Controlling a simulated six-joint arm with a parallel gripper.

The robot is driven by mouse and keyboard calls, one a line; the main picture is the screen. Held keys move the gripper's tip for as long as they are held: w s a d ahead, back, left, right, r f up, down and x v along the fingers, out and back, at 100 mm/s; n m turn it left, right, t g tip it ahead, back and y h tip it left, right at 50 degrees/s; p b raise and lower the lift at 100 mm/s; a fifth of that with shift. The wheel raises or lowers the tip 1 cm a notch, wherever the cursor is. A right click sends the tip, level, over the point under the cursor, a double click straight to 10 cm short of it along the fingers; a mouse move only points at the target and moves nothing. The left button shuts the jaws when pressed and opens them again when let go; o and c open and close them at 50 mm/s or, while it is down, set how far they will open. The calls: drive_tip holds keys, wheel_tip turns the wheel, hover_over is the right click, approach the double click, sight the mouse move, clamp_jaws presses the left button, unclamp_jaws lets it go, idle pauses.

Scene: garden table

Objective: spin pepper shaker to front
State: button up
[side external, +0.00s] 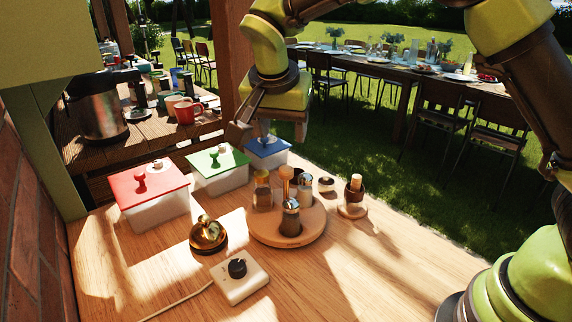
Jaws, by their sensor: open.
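A round wooden turntable (258,226) stands on the table and carries several small containers. At its near edge is a dark shaker with a metal top (290,218). Behind it are a jar with brownish contents (262,192), a pale shaker (304,190) and something with a round wooden top (286,175). I cannot tell for sure which one is the pepper shaker. My gripper (268,132) is open and points down, behind the turntable in the picture, around or above the blue-lidded box (268,152). It holds nothing that I can see.
Boxes with a red lid (150,184) and a green lid (217,160) stand at the left. A brass bell (207,236) and a white dial box (241,279) with a cable are in front. A small stand (353,198) is right of the turntable. The table's right front is clear.

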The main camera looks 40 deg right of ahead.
sight(287, 167)
drive_tip(key=x, duration=1)
drive_tip(key=shift+w+f, duration=0.2)
drive_tip(key=shift+f, duration=0.1)
clamp_jaws()
